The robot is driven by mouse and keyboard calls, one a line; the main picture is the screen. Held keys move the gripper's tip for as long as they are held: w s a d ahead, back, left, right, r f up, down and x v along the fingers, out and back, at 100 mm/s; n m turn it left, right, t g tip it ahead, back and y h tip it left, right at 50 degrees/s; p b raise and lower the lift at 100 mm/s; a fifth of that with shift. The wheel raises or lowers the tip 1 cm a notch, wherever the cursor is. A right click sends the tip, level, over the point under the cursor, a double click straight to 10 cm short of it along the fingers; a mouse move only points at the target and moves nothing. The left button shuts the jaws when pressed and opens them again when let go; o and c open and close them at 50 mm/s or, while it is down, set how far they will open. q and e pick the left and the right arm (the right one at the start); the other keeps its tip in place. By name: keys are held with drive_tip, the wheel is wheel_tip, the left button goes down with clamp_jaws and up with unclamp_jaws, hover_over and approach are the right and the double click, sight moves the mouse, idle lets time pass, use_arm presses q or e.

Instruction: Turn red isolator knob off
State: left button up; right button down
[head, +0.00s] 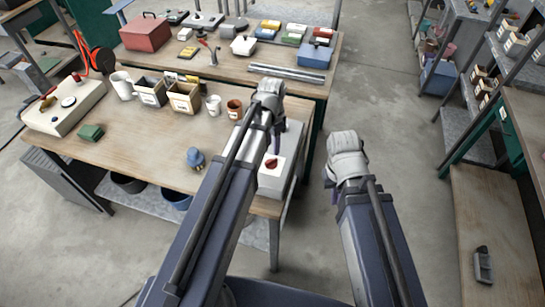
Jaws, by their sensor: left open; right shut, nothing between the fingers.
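A red knob (271,163) sits on a white plate on top of a grey box (294,150) at the right end of the near workbench. My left gripper (276,146) points down just above the knob, with its fingers small and dark in the head view. It is open; I cannot tell whether it touches the knob. My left arm crosses in front of the box's left part. My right gripper (333,196) is shut and empty, hanging over the floor to the right of the bench, largely hidden behind my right arm.
The near workbench (140,165) holds a cream control box (65,105), a white mug (122,86), small bins, cups and a blue object (195,158). A second bench with a red toolbox (144,33) stands behind. Shelves line the right. The floor between is clear.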

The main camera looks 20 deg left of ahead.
sight(272, 159)
use_arm(q)
wheel_tip(272, 159, down, 7)
drive_tip(key=b, duration=0.6)
drive_tip(key=shift+f+b, duration=0.15)
drive_tip(key=shift+b, duration=0.25)
drive_tip(key=shift+c, duration=0.3)
clamp_jaws()
